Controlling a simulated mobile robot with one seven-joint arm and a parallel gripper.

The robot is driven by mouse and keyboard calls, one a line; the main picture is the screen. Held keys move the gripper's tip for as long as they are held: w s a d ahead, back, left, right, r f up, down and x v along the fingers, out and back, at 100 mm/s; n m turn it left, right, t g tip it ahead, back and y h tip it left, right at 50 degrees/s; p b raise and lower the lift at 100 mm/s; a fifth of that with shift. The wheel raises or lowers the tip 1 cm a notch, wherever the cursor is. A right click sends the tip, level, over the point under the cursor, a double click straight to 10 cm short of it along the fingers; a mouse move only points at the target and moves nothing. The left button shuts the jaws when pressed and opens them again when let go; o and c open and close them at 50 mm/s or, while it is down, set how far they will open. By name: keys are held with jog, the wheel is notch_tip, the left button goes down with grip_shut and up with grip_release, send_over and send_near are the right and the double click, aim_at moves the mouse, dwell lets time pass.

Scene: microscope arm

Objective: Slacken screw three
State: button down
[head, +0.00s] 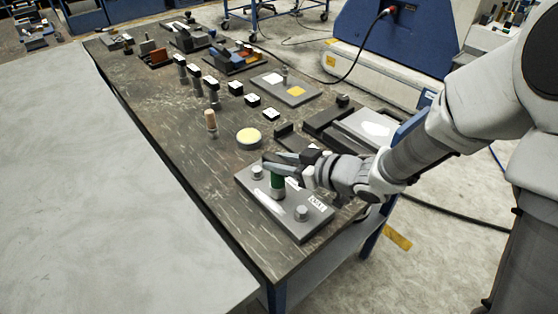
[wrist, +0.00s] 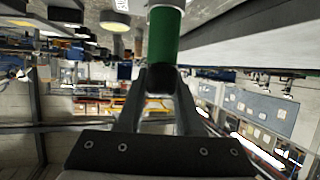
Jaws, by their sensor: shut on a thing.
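A grey metal plate (head: 250,188) lies on the near end of the dark bench. Silver screw heads show on it, one near its left end (head: 257,172) and one near its right end (head: 301,213). A small white label (head: 317,204) sits at the right corner; I cannot read which screw is three. A green-handled driver (head: 277,183) stands roughly upright between these screws, and whatever is under its tip is hidden. My gripper (head: 274,163) reaches in from the right and is shut on the handle's top. The wrist view shows the fingers around the handle's black end, below its green part (wrist: 164,38).
A yellow-topped round disc (head: 249,137) and a wooden-handled tool (head: 211,122) stand behind the plate. A dark fixture (head: 330,118) is at the right edge. Several small white-topped blocks and trays fill the far bench. The bench's near left strip is clear.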

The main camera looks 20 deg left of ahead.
jog(key=shift+w+r+n+g+y+p, duration=0.1)
jog(key=shift+n+g+y+p, duration=0.1)
jog(key=shift+n+g+p, duration=1)
jog(key=shift+w+r+n+g+y+p, duration=0.15)
jog(key=shift+n+g+p, duration=0.4)
jog(key=shift+p, duration=1.25)
jog(key=shift+s+f+n+g+p, duration=0.15)
jog(key=shift+n+g+p, duration=0.1)
jog(key=shift+g+p, duration=0.35)
jog(key=shift+a+n+g+p, duration=0.1)
jog(key=shift+n+g+p, duration=0.9)
jog(key=shift+p, duration=0.25)
jog(key=shift+n+g+p, duration=0.3)
jog(key=shift+g+p, duration=0.2)
jog(key=shift+g, duration=0.05)
jog(key=shift+n+g+h+p, duration=0.35)
jog(key=shift+n+g+h, duration=0.1)
jog(key=shift+n+g, duration=0.15)
